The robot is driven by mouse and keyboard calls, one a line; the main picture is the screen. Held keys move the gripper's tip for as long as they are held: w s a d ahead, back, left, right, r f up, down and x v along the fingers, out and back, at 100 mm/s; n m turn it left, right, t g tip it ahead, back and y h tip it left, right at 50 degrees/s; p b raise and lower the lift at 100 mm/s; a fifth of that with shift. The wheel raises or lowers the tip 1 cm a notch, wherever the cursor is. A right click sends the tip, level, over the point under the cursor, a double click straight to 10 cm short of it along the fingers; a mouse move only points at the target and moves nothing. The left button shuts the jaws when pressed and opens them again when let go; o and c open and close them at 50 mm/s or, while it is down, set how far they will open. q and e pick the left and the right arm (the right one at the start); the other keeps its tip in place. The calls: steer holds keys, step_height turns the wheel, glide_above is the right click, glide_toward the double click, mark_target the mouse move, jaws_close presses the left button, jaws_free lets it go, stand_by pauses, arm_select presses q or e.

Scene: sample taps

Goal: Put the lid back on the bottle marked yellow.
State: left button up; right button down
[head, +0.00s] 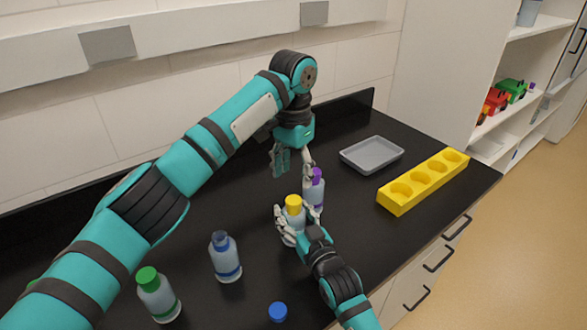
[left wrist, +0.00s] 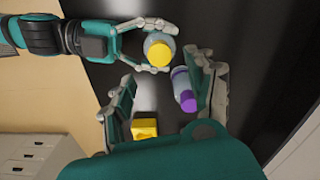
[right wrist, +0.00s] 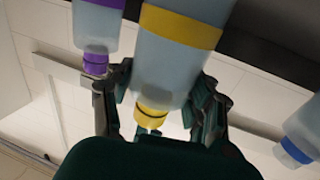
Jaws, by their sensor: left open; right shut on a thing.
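The bottle marked yellow (head: 294,217) stands upright near the middle of the bench, with a yellow lid (head: 293,201) on its top. My right gripper (head: 298,218) is shut around its body; the right wrist view shows its yellow band (right wrist: 180,26) and the yellow lid (right wrist: 151,116) on its neck. I cannot tell whether its base touches the bench. My left gripper (head: 293,170) is open, pointing down just behind it. The purple-lidded bottle (head: 314,190) stands close by; in the left wrist view it (left wrist: 183,88) shows between the open left fingers, nearer the right one.
A blue-banded bottle (head: 226,262) has no lid; a blue lid (head: 278,311) lies at the front. A green-lidded bottle (head: 158,297) stands front left. A grey tray (head: 372,155) and a yellow rack with round holes (head: 398,206) lie right. Bare bench surrounds them.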

mark_target(293, 200)
arm_select(q)
steer(key=n, duration=0.6)
steer(key=shift+r, duration=0.25)
steer(key=shift+f, duration=4)
jaws_close()
steer(key=m, duration=0.7)
steer(key=shift+m, duration=0.4)
steer(key=shift+o, duration=0.3)
jaws_free()
steer(key=shift+r, duration=0.1)
